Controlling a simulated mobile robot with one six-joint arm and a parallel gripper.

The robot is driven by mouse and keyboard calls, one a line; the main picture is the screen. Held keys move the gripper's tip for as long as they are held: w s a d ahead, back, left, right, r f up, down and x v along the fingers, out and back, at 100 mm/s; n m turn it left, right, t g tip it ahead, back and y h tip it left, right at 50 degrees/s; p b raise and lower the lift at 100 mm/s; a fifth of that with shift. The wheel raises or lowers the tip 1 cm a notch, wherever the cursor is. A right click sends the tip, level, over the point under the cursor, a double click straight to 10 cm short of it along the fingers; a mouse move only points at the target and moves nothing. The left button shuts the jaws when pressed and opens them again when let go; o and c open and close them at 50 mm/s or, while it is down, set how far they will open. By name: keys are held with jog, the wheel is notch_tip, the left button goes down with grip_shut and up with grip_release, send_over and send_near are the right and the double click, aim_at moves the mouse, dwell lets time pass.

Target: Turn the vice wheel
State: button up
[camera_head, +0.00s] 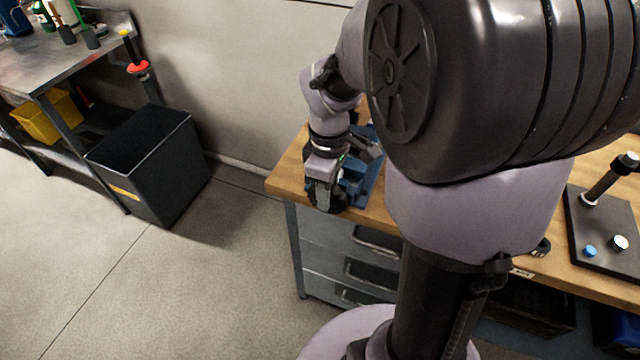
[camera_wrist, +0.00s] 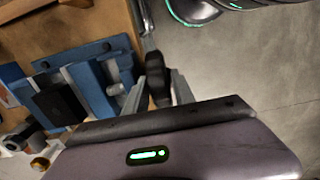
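The blue vice (camera_wrist: 95,75) sits at the left end of the wooden bench. In the head view, it (camera_head: 357,185) is partly hidden behind my wrist and gripper. The dark vice wheel (camera_wrist: 157,78) sticks out from the vice, beyond the bench edge. My gripper (camera_wrist: 159,80) is at the wheel, with one grey finger on each side of it. The finger tips lie very close to the wheel; I cannot tell whether both touch it. In the head view, my gripper (camera_head: 325,190) hides the wheel.
The wooden bench top (camera_head: 290,175) has grey drawers (camera_head: 345,255) under it. A dark plate (camera_head: 605,235) with knobs and a post stands at the right. A black bin (camera_head: 150,165) and a metal table (camera_head: 60,65) are at the left. The floor between is clear.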

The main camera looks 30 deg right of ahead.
grip_shut()
jog(key=shift+r, duration=0.1)
